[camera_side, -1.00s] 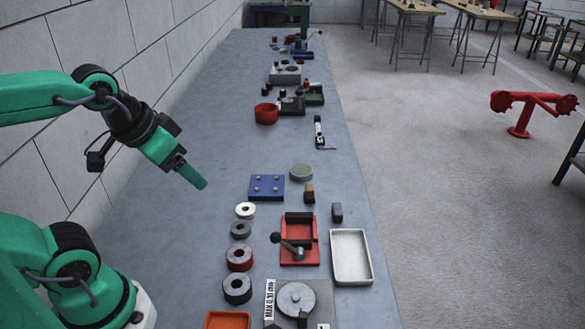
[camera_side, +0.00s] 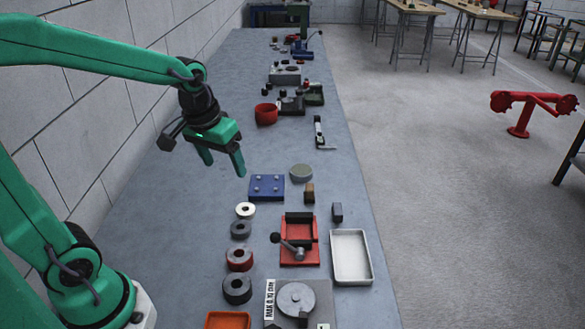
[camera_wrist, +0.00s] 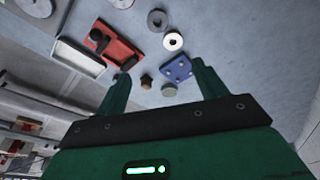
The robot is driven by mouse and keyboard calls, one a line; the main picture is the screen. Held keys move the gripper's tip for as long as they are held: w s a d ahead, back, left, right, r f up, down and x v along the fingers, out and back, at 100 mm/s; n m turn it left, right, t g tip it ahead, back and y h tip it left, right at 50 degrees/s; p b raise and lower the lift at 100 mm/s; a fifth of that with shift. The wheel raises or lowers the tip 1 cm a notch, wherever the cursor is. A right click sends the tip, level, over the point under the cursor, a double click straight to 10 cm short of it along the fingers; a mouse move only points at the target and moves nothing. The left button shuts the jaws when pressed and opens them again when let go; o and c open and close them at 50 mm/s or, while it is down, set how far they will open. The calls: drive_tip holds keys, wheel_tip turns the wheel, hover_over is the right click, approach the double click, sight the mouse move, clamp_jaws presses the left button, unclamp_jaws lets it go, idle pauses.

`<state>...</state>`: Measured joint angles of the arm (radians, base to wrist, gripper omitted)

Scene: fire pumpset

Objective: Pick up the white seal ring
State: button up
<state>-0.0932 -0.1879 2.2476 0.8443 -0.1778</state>
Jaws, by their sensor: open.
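The white seal ring (camera_side: 245,210) lies flat on the grey bench in the side view, at the far end of a row of rings. It also shows in the wrist view (camera_wrist: 173,41), beyond the fingertips. My gripper (camera_side: 225,168) is open and empty. In the side view it hangs above the bench, up and to the left of the ring and clear of it, fingers pointing down. In the wrist view its two green fingers (camera_wrist: 160,70) are spread wide with nothing between them.
Near the ring are a grey ring (camera_side: 240,229), a red ring (camera_side: 239,257), a dark ring (camera_side: 237,289), a blue plate with studs (camera_side: 266,188) and a red fixture with a lever (camera_side: 300,243). A white tray (camera_side: 351,284) lies to the right. Bench left of the rings is clear.

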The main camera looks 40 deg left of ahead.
sight(245, 209)
drive_tip(key=w+a+f+n+g, duration=0.1)
drive_tip(key=w+f, duration=0.1)
drive_tip(key=f, duration=0.2)
drive_tip(key=w+a+f+n+g, duration=0.1)
drive_tip(key=w+f, duration=0.1)
drive_tip(key=f, duration=0.2)
drive_tip(key=w+a+f+n, duration=0.1)
drive_tip(key=w+a+f, duration=0.1)
drive_tip(key=w+f, duration=0.1)
drive_tip(key=shift+a+f+g, duration=0.1)
drive_tip(key=shift+f+g, duration=0.3)
drive_tip(key=shift+f, duration=0.1)
drive_tip(key=shift+f, duration=1.2)
drive_tip(key=shift+f, duration=0.1)
drive_tip(key=shift+f, duration=2.5)
drive_tip(key=c, duration=1.1)
